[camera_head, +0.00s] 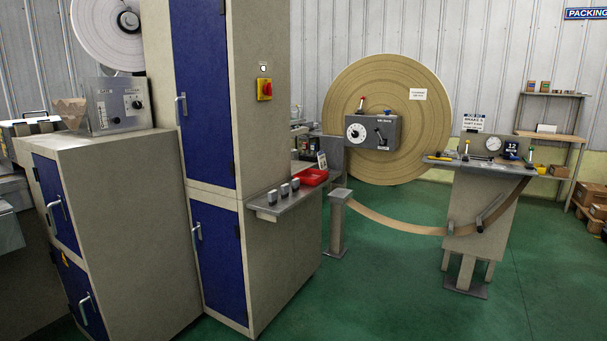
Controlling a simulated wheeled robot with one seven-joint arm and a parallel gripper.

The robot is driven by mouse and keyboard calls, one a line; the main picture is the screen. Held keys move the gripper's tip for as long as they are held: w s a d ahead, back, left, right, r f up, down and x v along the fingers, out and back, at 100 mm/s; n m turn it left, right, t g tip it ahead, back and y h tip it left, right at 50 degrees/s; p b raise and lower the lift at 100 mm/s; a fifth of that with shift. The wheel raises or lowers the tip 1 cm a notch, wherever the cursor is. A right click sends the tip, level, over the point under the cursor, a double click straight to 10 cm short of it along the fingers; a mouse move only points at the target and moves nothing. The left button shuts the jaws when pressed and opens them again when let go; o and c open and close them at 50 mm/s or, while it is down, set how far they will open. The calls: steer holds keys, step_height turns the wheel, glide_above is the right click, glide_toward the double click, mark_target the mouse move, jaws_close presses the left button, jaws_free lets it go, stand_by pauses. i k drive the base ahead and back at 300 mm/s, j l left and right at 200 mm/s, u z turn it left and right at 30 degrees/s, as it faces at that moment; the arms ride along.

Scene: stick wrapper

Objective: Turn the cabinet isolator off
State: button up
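The cabinet isolator (264,89) is a small red and yellow switch on the beige right side wall of the tall cabinet (265,150), at upper centre-left in the head view. Its red handle is too small to tell which position it is in. A small white fitting (263,68) sits just above it. The tall cabinet has blue doors with silver handles, and they look shut. My gripper is not in view, and nothing covers the isolator.
A shelf (290,203) with several small grey items and a red tray (312,177) juts from the cabinet below the isolator. A grey post (338,225), a curved brown strip and a gauge stand (480,210) stand to the right. Green floor (385,290) is clear in front.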

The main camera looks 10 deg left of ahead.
mark_target(267, 89)
steer(key=i+j, duration=0.4)
steer(key=i, duration=0.15)
steer(key=i+j, duration=0.55)
steer(key=j, duration=0.25)
steer(key=i+j+u, duration=0.15)
steer(key=j, duration=0.15)
steer(key=i+j, duration=0.1)
steer(key=j, duration=0.25)
steer(key=u, duration=0.05)
